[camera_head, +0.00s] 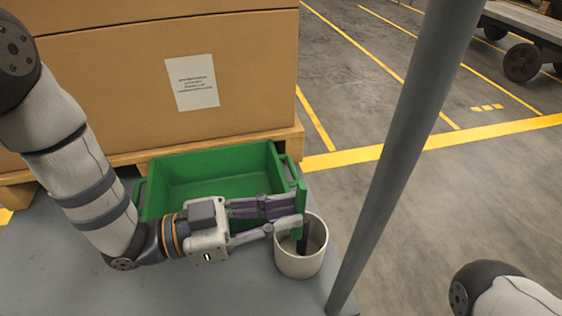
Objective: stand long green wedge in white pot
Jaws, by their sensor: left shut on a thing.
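The long green wedge (301,197) is held upright by my left gripper (298,208), which is shut on it. The wedge's lower end reaches down inside the rim of the white pot (299,264). A dark piece shows below the green inside the pot. I cannot tell whether the wedge touches the pot's floor. The pot stands upright near the right edge of the grey table. Of my right arm, only a part shows at the bottom right; its gripper is out of view.
An empty-looking green bin (215,172) stands just behind my left gripper. A large cardboard box (120,90) on a pallet is behind the bin. A grey post (400,150) rises right of the pot. The floor beyond is open, with a cart (525,35) far off.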

